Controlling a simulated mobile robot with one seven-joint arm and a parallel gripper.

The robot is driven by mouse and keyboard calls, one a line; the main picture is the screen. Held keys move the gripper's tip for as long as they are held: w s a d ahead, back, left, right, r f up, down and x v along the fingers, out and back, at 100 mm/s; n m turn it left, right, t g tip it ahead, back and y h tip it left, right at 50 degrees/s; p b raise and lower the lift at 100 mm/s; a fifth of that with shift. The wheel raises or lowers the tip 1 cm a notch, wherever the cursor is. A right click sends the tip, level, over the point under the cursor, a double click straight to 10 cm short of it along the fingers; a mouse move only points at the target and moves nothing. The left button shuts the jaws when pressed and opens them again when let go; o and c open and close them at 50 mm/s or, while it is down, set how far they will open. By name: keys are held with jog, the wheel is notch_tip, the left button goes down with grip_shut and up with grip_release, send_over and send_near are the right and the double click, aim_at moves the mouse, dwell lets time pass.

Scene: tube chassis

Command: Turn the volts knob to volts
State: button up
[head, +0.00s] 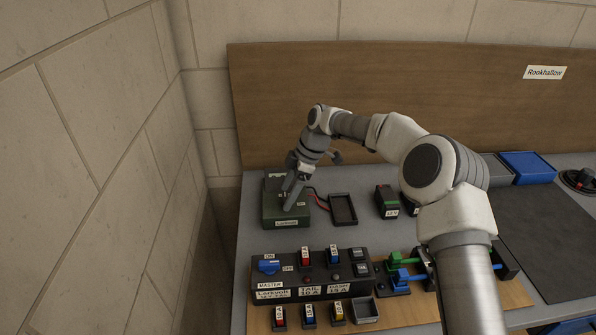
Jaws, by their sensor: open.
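A dark green box (270,214) with a white front label sits at the back left of the grey bench. My gripper (287,201) points down at its top face, with the fingertips at or just above it. My gripper is open. A knob on this box cannot be made out; the fingers cover part of the top. I cannot tell whether the fingers touch or straddle anything there. A small label shows on the top, right of the fingers, too small to read.
Red and black leads (317,197) run from the box towards a black tray (343,210). A black switch panel (320,284) with a blue MASTER handle (269,266) stands in front. A green-topped block (386,200) is to the right. A wooden backboard (300,100) rises behind.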

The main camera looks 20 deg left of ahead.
jog(key=p+v, duration=0.1)
jog(key=v, duration=1.5)
jog(key=shift+r, duration=0.4)
jog(key=shift+d, duration=0.1)
jog(key=s+d+r+m+t+h, duration=0.2)
jog(key=s+d+r+m, duration=0.35)
jog(key=d, duration=0.45)
jog(key=s+d+r+m+t+h, duration=0.1)
jog(key=s+d+r+m+t, duration=0.2)
jog(key=s+d+r+m, duration=0.5)
jog(key=s+d+f+m+t, duration=0.1)
jog(key=s+d+f+m, duration=0.1)
jog(key=s+d, duration=0.3)
jog(key=s+d+f+m+t, duration=0.1)
jog(key=s+d+f+m, duration=0.1)
jog(key=s+d+m, duration=0.3)
jog(key=s+d+f+m+h, duration=0.1)
jog(key=s+d+f+m, duration=0.2)
jog(key=s+d, duration=0.3)
jog(key=d, duration=0.3)
jog(key=shift+s+d+t, duration=0.2)
jog(key=shift+s+t, duration=0.1)
jog(key=shift+t, duration=0.1)
